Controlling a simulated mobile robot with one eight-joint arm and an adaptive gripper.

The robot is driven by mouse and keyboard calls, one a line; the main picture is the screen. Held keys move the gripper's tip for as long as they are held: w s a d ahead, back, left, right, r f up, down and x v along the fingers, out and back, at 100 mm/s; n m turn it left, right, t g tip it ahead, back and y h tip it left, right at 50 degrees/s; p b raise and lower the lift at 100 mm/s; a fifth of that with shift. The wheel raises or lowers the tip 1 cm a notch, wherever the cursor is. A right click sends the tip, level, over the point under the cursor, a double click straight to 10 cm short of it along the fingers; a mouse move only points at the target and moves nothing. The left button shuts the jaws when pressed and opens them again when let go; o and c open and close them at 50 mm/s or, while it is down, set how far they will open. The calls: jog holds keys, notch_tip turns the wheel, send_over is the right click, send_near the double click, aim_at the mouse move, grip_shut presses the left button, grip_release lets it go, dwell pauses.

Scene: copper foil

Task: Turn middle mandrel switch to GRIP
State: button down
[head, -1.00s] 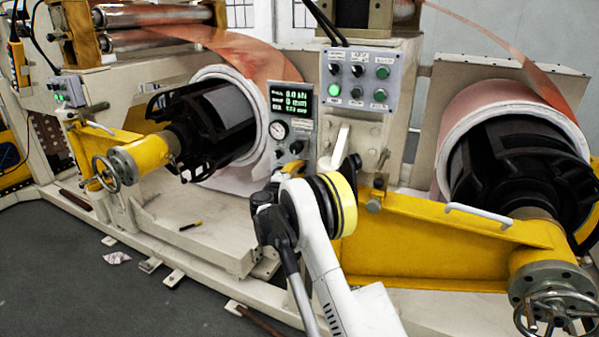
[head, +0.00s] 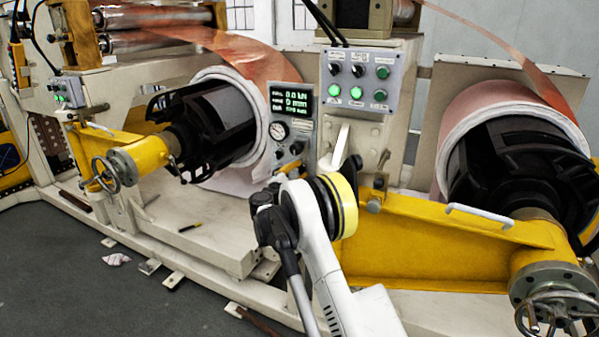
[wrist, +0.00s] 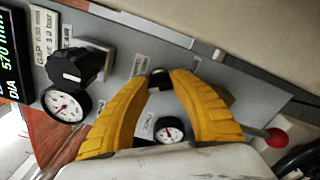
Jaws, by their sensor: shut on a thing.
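In the wrist view, my gripper (wrist: 161,86) has its two yellow fingers closed around a small black switch knob (wrist: 159,78) on a grey panel (wrist: 205,72). The fingers cover the knob's sides, and I cannot read its setting or the small labels beside it. A larger black knob (wrist: 75,68) and a white dial gauge (wrist: 64,106) are to the left; a smaller gauge (wrist: 169,131) shows between the fingers.
A control box (head: 347,113) with switches and two lit green lamps is above my arm. A yellow arm (head: 440,240) of the machine lies close on the right. Copper rolls on black mandrels stand at left (head: 208,122) and right (head: 515,160). A red knob (wrist: 277,137) is right of the fingers.

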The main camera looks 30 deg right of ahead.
jog(key=c, duration=1.1)
grip_release()
jog(key=v, duration=1.2)
